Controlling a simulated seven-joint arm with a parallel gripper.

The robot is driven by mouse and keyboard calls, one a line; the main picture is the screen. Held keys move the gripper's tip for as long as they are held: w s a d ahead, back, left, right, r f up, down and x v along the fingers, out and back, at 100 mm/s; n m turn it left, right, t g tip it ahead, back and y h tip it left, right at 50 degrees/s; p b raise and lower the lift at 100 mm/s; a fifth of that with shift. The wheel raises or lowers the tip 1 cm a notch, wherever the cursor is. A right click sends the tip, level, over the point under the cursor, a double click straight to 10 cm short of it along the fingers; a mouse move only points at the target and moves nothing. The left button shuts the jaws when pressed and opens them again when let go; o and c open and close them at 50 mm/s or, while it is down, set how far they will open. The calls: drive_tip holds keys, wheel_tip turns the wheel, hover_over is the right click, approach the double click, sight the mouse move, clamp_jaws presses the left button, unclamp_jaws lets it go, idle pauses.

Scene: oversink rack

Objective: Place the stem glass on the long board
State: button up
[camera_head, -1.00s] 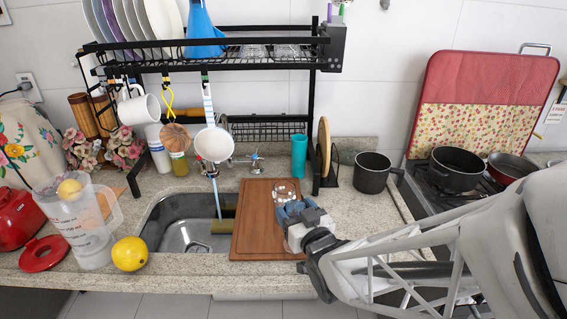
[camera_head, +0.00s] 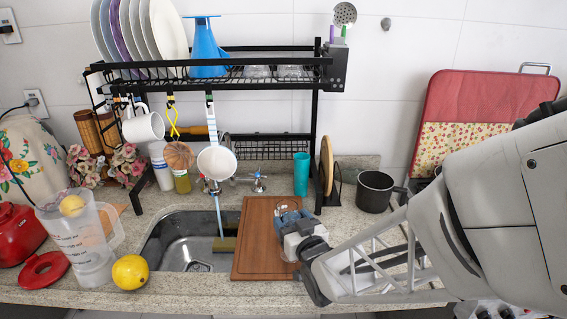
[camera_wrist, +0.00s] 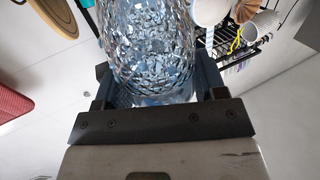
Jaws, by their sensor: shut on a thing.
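The stem glass (camera_wrist: 150,50) is clear cut glass and fills the top middle of the wrist view between the two fingers. My gripper (camera_wrist: 153,88) is shut on it. In the head view my gripper (camera_head: 290,222) is over the right part of a brown wooden long board (camera_head: 262,240). The glass is small and partly hidden by the gripper there. I cannot tell whether its foot touches the board.
The sink (camera_head: 185,240) with a sponge lies left of the board. A black rack (camera_head: 318,130) stands behind it, with hanging mugs. A teal cup (camera_head: 301,174) and a dark pot (camera_head: 375,190) stand behind and to the right. A lemon (camera_head: 130,272) and pitcher (camera_head: 80,245) are at left.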

drive_tip(key=shift+f, duration=1.4)
drive_tip(key=shift+f, duration=0.15)
drive_tip(key=o, duration=1)
drive_tip(key=shift+r, duration=0.2)
drive_tip(key=shift+s+d, duration=0.15)
drive_tip(key=shift+s, duration=0.1)
drive_tip(key=v, duration=1.1)
drive_tip(key=shift+s, duration=0.2)
drive_tip(key=shift+f, duration=0.1)
